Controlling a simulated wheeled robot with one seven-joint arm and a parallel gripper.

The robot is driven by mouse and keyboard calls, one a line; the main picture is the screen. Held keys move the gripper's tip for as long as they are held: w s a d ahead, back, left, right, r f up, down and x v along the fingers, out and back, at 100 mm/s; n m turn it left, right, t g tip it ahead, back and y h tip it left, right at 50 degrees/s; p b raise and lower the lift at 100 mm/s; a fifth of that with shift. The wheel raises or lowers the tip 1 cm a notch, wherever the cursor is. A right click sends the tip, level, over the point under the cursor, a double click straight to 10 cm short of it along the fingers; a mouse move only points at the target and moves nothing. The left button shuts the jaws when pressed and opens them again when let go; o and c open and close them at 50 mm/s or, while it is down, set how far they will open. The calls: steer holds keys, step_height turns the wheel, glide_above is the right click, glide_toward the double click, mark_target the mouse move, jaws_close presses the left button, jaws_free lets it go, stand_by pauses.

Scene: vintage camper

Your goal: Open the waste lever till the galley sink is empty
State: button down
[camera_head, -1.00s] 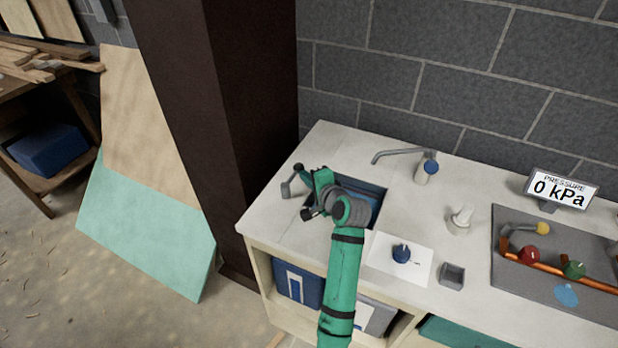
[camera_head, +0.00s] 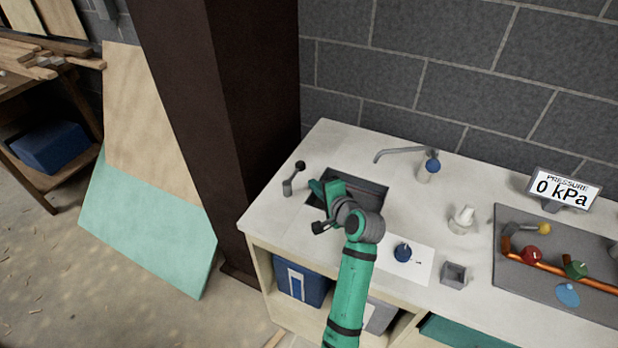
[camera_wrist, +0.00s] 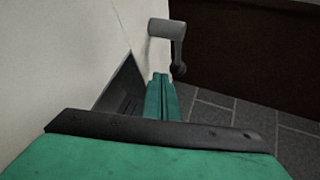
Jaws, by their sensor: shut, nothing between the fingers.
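The waste lever (camera_head: 289,184) is a grey crank with a black knob, on the counter left of the sink. Its arm points up and away toward the wall in the head view. It also shows at the top of the wrist view (camera_wrist: 166,29). The galley sink (camera_head: 372,190) is a dark rectangular basin; no blue water shows in its visible part, and my arm hides its near part. My gripper (camera_head: 316,187) is shut and empty over the sink's left edge, apart from the lever. Its green fingers (camera_wrist: 161,80) lie together in the wrist view, pointing toward the lever.
The pressure display (camera_head: 563,188) reads 0 kPa. A dark column (camera_head: 225,130) stands left of the counter.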

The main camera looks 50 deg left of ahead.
steer(key=v, duration=0.9)
steer(key=shift+w+d+r, duration=0.15)
steer(key=shift+w, duration=0.2)
steer(key=shift+w, duration=0.1)
